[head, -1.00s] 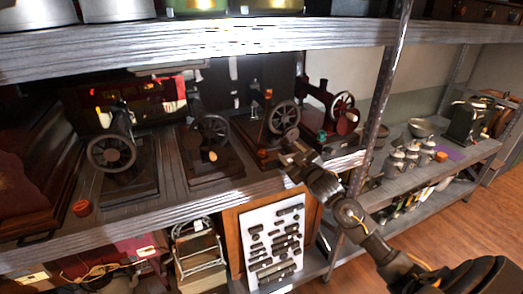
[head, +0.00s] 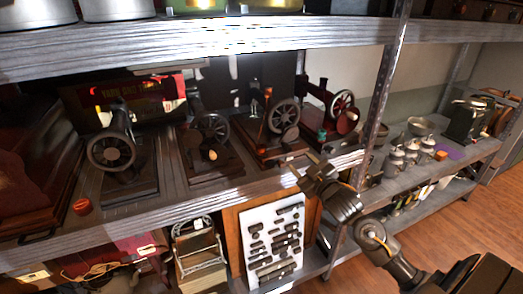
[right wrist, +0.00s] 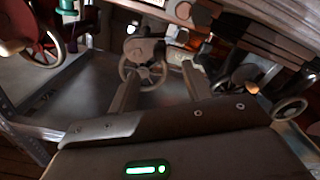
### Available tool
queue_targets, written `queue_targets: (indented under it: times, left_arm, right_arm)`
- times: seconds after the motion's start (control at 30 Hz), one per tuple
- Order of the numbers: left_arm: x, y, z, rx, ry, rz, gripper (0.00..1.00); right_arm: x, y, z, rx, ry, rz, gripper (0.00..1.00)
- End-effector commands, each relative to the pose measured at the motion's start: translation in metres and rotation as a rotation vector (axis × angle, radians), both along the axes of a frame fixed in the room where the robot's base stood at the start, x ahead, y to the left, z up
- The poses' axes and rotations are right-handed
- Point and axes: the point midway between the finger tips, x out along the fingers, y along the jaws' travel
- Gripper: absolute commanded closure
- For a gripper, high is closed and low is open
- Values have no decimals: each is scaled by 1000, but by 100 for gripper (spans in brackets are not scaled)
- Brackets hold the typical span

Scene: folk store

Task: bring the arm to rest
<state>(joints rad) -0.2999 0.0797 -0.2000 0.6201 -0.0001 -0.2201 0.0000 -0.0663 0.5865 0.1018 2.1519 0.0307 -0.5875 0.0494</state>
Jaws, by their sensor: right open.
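My right arm comes in from the lower right in the head view. Its gripper (head: 295,168) is at the front edge of the middle shelf, in front of the dark sewing machine with a large wheel (head: 283,116). In the right wrist view the two fingers of this gripper (right wrist: 160,88) are spread apart with nothing held between them. A machine with a spoked wheel (right wrist: 143,74) shows beyond the fingers. My left gripper is not in either view.
Several old sewing machines stand along the middle shelf (head: 150,215). A small orange object (head: 82,206) lies at its left. A metal post (head: 385,75) rises near my right arm. A framed board (head: 273,243) leans below. Open wooden floor (head: 470,225) is at the right.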

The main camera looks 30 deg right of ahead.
Motion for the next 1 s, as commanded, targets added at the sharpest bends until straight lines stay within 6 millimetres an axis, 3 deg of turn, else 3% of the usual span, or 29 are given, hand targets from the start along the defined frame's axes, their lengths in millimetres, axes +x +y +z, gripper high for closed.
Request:
queue_targets:
  times: [0.47,0.57,0.67,0.83,1.0]
  left_arm:
    - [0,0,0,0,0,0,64]
    - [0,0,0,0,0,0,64]
    - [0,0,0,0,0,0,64]
    - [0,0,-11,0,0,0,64]
    - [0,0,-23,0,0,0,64]
  right_arm:
    - [0,1,2,-4,-9,6,51]
    - [7,-8,-14,-10,8,-2,51]
    - [16,-25,-55,-4,72,-25,51]
    - [17,-45,-167,33,229,-70,51]
    - [-4,-51,-280,76,387,-104,51]
